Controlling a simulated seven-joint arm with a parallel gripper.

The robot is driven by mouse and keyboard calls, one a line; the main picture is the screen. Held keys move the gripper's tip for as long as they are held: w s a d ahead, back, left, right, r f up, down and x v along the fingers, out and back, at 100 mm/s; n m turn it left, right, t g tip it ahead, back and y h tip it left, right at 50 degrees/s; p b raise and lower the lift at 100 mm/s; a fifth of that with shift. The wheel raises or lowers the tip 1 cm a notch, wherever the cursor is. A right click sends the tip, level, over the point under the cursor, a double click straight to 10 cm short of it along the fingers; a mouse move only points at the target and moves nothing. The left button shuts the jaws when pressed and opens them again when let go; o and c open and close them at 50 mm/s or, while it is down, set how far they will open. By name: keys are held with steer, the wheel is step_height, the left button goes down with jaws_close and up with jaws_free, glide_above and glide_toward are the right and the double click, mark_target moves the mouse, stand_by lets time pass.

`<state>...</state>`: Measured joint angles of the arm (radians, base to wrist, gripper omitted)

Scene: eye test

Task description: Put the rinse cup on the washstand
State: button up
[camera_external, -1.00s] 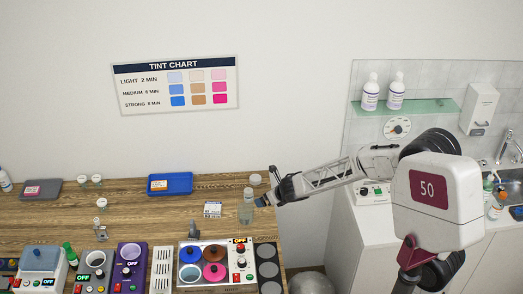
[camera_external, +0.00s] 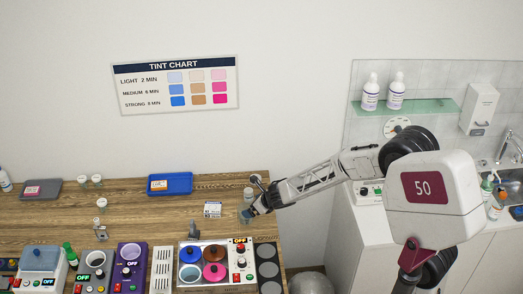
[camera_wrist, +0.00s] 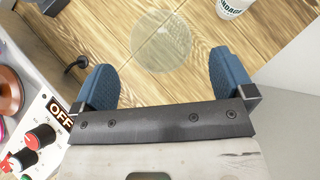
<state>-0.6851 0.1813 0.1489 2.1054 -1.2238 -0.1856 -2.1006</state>
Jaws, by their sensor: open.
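A clear, see-through cup (camera_external: 245,213), which looks like the rinse cup, stands at the right end of the wooden table. In the wrist view it is a pale transparent round shape (camera_wrist: 160,42), ahead of and between the two blue fingers. My gripper (camera_external: 253,209) is right beside the cup in the external view; it partly hides it. In the wrist view my gripper (camera_wrist: 163,75) is open and empty, with a finger to either side of the cup's line. Contact cannot be told. The washstand (camera_external: 478,222), a white counter with a tap, is at the right, partly behind my arm.
A white lettered jar (camera_wrist: 232,6) stands just beyond the cup. A stain unit with coloured wells (camera_external: 203,262) and dials is close by at the front. Bottles (camera_external: 494,205) stand on the washstand.

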mark_target(240, 211)
steer(key=shift+w+a+f, duration=0.1)
steer(key=shift+f, duration=0.15)
steer(key=shift+a, duration=0.1)
steer(key=shift+x, duration=2.55)
steer(key=shift+c, duration=0.3)
steer(key=c, duration=0.9)
steer(key=shift+r, duration=0.25)
steer(key=shift+r, duration=4.75)
steer(key=shift+w, duration=0.15)
